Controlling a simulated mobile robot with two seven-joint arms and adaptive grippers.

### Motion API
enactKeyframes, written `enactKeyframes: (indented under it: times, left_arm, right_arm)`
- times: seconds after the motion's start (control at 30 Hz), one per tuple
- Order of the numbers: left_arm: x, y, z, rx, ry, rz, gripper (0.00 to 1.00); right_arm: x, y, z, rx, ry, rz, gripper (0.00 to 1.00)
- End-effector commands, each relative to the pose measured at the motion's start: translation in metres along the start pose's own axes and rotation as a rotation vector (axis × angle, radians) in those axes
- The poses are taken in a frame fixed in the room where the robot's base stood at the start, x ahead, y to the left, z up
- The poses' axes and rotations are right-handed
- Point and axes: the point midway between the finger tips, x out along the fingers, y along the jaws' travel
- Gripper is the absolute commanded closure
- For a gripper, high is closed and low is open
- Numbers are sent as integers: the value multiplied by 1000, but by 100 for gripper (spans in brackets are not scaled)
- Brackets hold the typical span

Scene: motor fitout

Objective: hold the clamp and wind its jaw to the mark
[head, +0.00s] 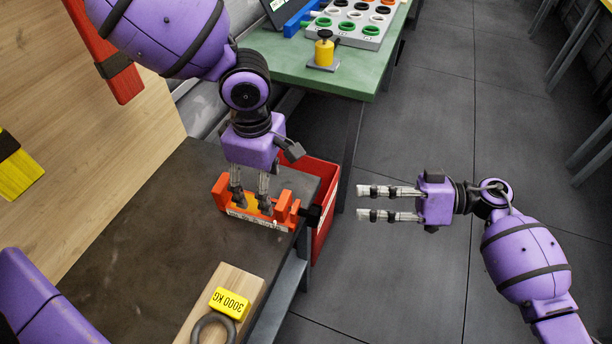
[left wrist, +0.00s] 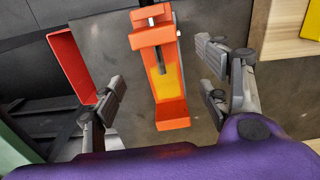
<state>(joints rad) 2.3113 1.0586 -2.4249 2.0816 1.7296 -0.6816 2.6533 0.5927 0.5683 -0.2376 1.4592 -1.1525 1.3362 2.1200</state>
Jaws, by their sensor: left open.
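The orange clamp (head: 282,207) lies on the dark bench top near its right edge. It has a yellow patch, a pale marked strip on its near side and a black knob (head: 312,215) at its right end. In the left wrist view the clamp (left wrist: 172,112) shows its screw and jaw toward the top. My left gripper (head: 250,203) is over the clamp from above, open. In the left wrist view its fingers stand on either side with visible gaps. My right gripper (head: 363,203) is open and empty over the floor, pointing left toward the knob, apart from it.
A red bin (head: 325,225) stands beside the bench (head: 150,235), just below the knob. A wooden block (head: 240,282) with a yellow 3000 KG weight (head: 230,303) and a grey ring (head: 212,328) is at the front.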

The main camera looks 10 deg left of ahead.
Motion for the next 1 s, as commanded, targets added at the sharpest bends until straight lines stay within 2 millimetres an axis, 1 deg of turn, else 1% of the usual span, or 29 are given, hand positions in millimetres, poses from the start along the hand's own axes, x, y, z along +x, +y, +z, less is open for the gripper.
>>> enactKeyframes:
  times: [0.03,0.13,0.27,0.33,0.47,0.7,0.8,1.0]
  left_arm:
    - [-2,1,0,1,0,4,31]
    - [-2,1,0,1,0,4,31]
    - [-1,1,0,1,1,4,31]
    - [3,1,0,2,2,3,31]
    - [20,0,0,2,3,0,31]
    - [57,0,0,2,3,-1,31]
    - [69,0,0,2,3,-1,31]
    - [77,1,0,0,1,1,31]
  right_arm:
    - [-1,-5,9,65,-38,-23,69]
    - [-2,-15,20,172,-88,-56,69]
    - [-2,-20,23,248,-105,-72,69]
    - [-2,-20,23,263,-104,-71,69]
    - [-2,-20,23,267,-103,-71,69]
    - [-2,-20,22,265,-101,-71,69]
    - [-2,-20,22,264,-101,-71,69]
    - [-2,-20,22,264,-101,-71,69]
